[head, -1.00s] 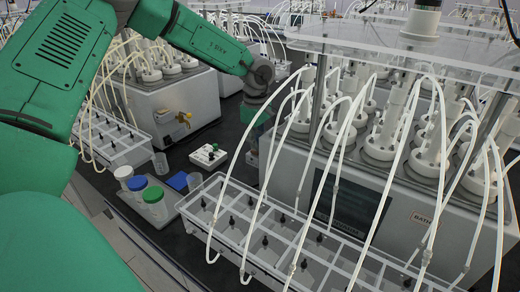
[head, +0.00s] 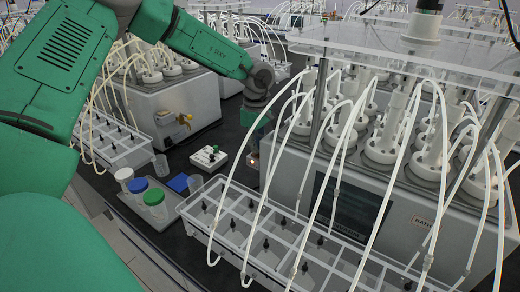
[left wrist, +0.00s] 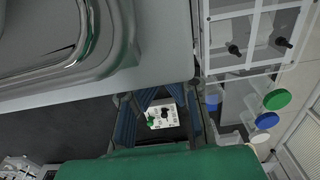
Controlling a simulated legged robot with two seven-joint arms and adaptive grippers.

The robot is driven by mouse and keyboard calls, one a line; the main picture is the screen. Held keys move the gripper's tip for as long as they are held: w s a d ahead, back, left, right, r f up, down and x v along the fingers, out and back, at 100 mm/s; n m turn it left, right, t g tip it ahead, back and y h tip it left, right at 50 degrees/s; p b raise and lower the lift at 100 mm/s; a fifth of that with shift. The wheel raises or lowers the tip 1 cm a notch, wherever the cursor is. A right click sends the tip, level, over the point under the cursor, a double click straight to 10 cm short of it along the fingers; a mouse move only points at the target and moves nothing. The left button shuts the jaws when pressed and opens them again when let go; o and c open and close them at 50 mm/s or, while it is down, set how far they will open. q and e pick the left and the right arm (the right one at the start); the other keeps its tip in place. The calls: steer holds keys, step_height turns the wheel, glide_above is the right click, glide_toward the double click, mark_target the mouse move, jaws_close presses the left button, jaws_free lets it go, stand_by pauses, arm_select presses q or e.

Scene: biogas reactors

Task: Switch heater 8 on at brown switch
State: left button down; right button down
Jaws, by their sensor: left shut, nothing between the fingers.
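A large grey-white bath (head: 290,175) with a dark front panel (head: 345,205) stands at the right in the head view. I cannot make out a brown switch or the number 8 on it. My left arm reaches over the bench to the bath's left side. My left gripper (head: 252,150) is low beside that side, small and partly hidden behind tubes. In the left wrist view its blue-grey fingers (left wrist: 160,100) show above my green gripper body, with nothing held. The bath's grey wall fills the upper left there. My right gripper is not in view.
A small white box with green and black knobs (head: 208,156) lies on the dark bench, left of the gripper. Lidded jars (head: 154,203) stand on a tray nearby. A clear rack (head: 235,232) and looping white tubes (head: 340,150) crowd the bath's front. Another bath (head: 170,105) stands behind.

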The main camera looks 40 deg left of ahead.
arm_select(q)
steer(key=shift+a+r+p, duration=0.15)
steer(key=shift+r+p, duration=0.55)
steer(key=shift+r, duration=0.2)
step_height(320, 180, up, 2)
steer(key=shift+r+p, duration=0.1)
steer(key=shift+p, duration=0.9)
steer(key=shift+d+r, duration=0.2)
steer(key=shift+r, duration=0.85)
steer(key=shift+a, duration=0.15)
steer(key=shift+s, duration=0.1)
